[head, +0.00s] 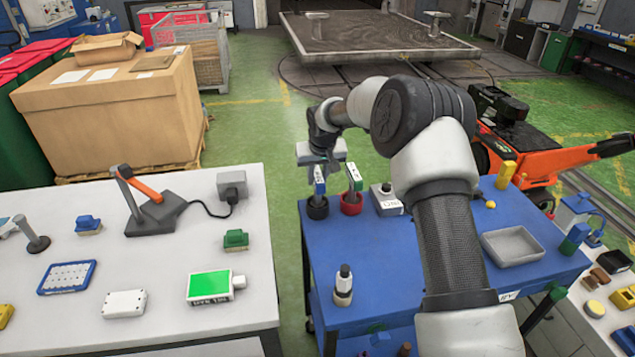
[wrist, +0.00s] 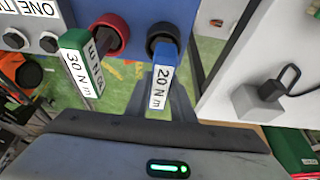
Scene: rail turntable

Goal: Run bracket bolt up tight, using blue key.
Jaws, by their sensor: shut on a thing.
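The blue key (head: 320,183) stands upright in a black ring holder (head: 317,208) at the far left corner of the blue table. In the wrist view, the blue key (wrist: 163,82) carries a white "20 N m" label, and its far end meets the black ring (wrist: 165,38). My gripper (head: 320,168) is above the holder, shut on the blue key; the wrist view shows its grey fingers (wrist: 183,108) close by the key. A green key (head: 355,178), labelled "30 N m", stands in a red ring holder (head: 351,204) just to the right.
A white table (head: 150,255) with several devices stands to the left, across a narrow gap. A turntable deck (head: 370,38) lies far back.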

